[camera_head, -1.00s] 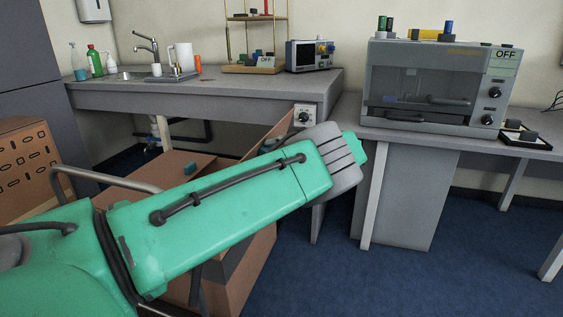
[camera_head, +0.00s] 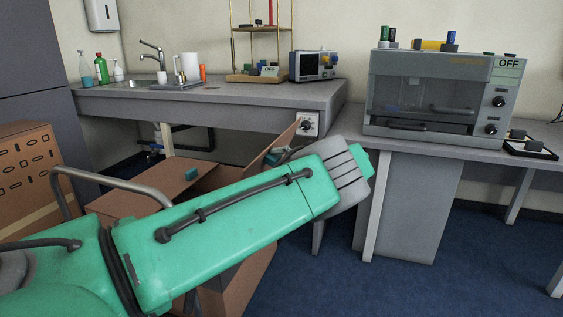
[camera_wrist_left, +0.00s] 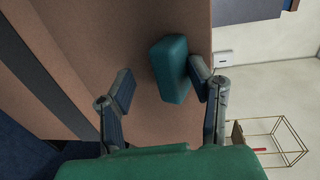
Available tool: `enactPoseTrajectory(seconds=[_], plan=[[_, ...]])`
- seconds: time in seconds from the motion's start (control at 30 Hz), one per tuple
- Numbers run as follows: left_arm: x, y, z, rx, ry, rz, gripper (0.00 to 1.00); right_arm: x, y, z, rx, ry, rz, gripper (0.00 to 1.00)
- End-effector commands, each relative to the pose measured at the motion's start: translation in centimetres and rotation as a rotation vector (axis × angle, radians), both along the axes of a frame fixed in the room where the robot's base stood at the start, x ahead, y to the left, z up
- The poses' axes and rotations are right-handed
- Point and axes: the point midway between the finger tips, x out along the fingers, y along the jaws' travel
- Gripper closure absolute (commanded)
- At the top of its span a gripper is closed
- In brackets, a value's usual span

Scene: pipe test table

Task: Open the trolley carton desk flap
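The carton on the trolley is brown and sits at lower left in the head view, partly hidden by my left arm. Its flap by the desk (camera_head: 284,142) slants up toward the desk corner and bears a small teal handle (camera_head: 271,158). My left gripper (camera_head: 286,154) is mostly hidden behind my green forearm there. In the left wrist view, my left gripper (camera_wrist_left: 160,74) is open, with the teal handle (camera_wrist_left: 170,69) between its fingers, closer to the right finger. Whether that finger touches it I cannot tell. Another flap (camera_head: 150,182) with a teal handle (camera_head: 192,173) lies at left. My right gripper is not in view.
The grey desk (camera_head: 215,97) and its knob panel (camera_head: 308,124) stand just behind the flap. A trolley rail (camera_head: 110,182) rises at left. An oven-like machine (camera_head: 430,95) stands on the right table. Blue floor (camera_head: 335,275) is clear at lower right.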

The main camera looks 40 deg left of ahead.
Motion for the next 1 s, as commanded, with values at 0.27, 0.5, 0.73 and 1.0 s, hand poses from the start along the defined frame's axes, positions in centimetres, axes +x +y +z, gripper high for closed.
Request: enactPoseTrajectory(seconds=[0.27, 0.5, 0.73, 1.0], plan=[[-0.2, -0.1, -0.3, -0.007, 0.003, 0.004, 0.66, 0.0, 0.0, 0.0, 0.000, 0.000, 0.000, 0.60], [0.9, -2.1, 0.0, -0.004, 0.000, -0.001, 0.66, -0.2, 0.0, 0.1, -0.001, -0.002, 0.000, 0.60], [2.6, -5.3, 0.5, 0.002, -0.002, -0.002, 0.66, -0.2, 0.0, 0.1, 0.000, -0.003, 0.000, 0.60], [3.4, -6.8, 0.9, 0.004, -0.001, -0.001, 0.66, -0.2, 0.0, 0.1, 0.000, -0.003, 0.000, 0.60]])
